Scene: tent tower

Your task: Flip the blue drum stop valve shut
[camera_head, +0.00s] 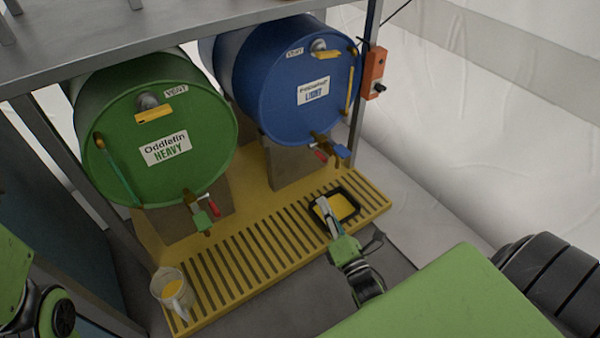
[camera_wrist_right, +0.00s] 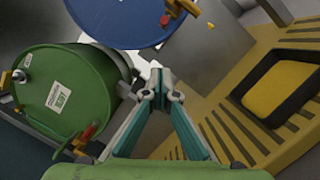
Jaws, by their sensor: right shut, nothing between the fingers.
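The blue drum (camera_head: 290,95) lies on its side on the rack, its round end facing me. Its brass stop valve (camera_head: 327,145) sits low on that end, with a small red lever (camera_head: 320,156) and a blue part (camera_head: 341,151). In the right wrist view the blue drum (camera_wrist_right: 120,22) is at the top edge, with the valve (camera_wrist_right: 184,8) partly cut off. My right gripper (camera_head: 323,204) is shut and empty, below and in front of the valve, apart from it. Its teal fingers meet mid-frame in the wrist view (camera_wrist_right: 160,88). Only part of my left arm shows at lower left; its gripper is out of view.
A green drum (camera_head: 130,110) with a similar valve (camera_head: 202,212) lies to the left. A yellow slatted tray (camera_head: 250,255) runs below, holding a black-rimmed pan (camera_head: 316,213) and a jug (camera_head: 172,290). An orange box (camera_head: 374,72) is fixed to the right post.

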